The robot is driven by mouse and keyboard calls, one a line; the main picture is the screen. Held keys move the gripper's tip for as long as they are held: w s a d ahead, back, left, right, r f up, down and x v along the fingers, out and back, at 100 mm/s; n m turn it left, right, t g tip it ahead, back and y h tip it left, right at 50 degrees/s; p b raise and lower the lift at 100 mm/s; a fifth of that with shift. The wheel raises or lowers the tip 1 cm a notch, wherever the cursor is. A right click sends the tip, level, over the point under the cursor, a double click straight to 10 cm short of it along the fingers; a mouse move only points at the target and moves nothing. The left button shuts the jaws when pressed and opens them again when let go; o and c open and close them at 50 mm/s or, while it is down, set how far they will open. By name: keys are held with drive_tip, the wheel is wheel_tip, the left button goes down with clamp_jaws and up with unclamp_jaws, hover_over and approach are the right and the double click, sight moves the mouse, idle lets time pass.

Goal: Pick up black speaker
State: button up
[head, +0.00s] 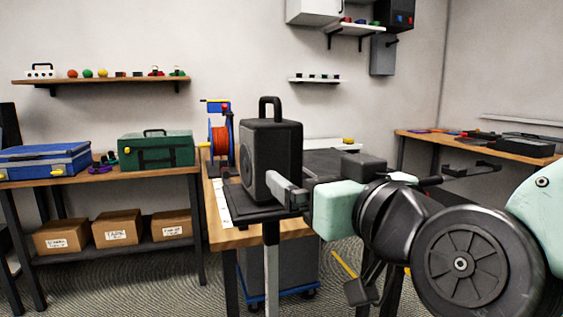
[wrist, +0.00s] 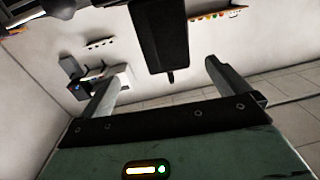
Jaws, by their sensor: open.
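The black speaker (head: 257,160) stands upright on a dark flat surface at the end of the wooden workbench, its handle pointing up. My gripper (head: 284,188) is at its right side, low on its body, with one finger overlapping its lower right edge. In the wrist view, the dark body of the speaker (wrist: 158,38) appears upside down, in line with the gap between the fingers of my open gripper (wrist: 163,74). I cannot tell whether the fingers touch it or how far it reaches between them.
A green case (head: 156,150) and a blue case (head: 45,161) sit on the left table. Cardboard boxes (head: 117,228) are below. Another bench (head: 425,140) is at right.

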sight(284, 157)
drive_tip(key=p+x, duration=0.2)
drive_tip(key=p, duration=0.2)
drive_tip(key=p+x, duration=0.2)
drive_tip(key=p, duration=0.2)
drive_tip(key=p+x, duration=0.2)
drive_tip(key=p, duration=0.2)
drive_tip(key=shift+a+r, duration=0.1)
drive_tip(key=shift+r, duration=0.25)
drive_tip(key=p, duration=0.3)
drive_tip(key=shift+w+a, duration=0.15)
drive_tip(key=shift+w, duration=0.1)
drive_tip(key=shift+w+f+p, duration=0.1)
drive_tip(key=shift+p, duration=0.7)
drive_tip(key=x, duration=0.4)
drive_tip(key=shift+w+a+f, duration=0.1)
drive_tip(key=shift+w+f, duration=0.1)
drive_tip(key=shift+w, duration=0.15)
drive_tip(key=shift+a+p+x, duration=0.15)
drive_tip(key=shift+p+x, duration=0.5)
drive_tip(key=shift+x, duration=0.7)
drive_tip(key=shift+a+p+x, duration=0.1)
drive_tip(key=shift+p+x, duration=0.5)
drive_tip(key=shift+x, duration=0.7)
drive_tip(key=shift+s, duration=0.15)
drive_tip(key=c, duration=1.6)
drive_tip(key=shift+r, duration=0.15)
